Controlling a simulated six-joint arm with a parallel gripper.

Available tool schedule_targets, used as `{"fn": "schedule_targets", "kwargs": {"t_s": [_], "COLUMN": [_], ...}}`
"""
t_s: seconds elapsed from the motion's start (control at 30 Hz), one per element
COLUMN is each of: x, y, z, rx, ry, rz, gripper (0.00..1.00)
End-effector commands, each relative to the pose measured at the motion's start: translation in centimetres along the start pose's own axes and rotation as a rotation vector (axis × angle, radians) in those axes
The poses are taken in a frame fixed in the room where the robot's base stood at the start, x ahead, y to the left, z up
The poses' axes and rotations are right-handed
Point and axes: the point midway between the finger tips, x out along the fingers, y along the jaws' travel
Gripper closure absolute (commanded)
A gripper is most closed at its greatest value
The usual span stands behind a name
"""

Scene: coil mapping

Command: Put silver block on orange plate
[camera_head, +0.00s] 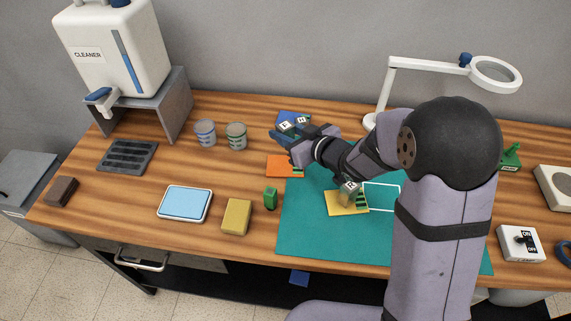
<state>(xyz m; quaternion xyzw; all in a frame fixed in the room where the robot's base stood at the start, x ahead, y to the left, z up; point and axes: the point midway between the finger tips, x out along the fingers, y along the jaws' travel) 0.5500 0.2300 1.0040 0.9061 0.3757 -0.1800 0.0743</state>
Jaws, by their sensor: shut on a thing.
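The orange plate (280,168) lies flat at the left edge of the green mat (303,224), partly covered by my gripper. My gripper (294,150) is at the plate's upper right side and is shut on a small greyish thing. It is mostly hidden by the fingers; it looks like the silver block, but I cannot make out its outline. I cannot tell whether it touches the plate. No other silver block shows clearly.
A blue plate (291,115) lies behind my gripper. Two cans (236,135) stand to the left. A green block (270,198), yellow block (236,216) and blue tray (185,203) lie in front.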

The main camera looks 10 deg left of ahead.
Motion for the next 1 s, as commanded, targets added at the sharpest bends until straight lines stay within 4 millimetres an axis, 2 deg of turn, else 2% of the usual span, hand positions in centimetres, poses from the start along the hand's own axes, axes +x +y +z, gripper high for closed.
{"fn": "schedule_targets", "kwargs": {"t_s": [0.43, 0.77, 1.0], "x": [1.9, 2.4, 3.3], "y": [0.0, 0.1, 0.1], "z": [4.7, 5.6, 7.9], "rx": [0.002, 0.001, 0.001], "ry": [-0.001, 0.001, -0.002], "rz": [0.0, 0.0, 0.001], "gripper": [0.97, 0.97, 0.97]}}
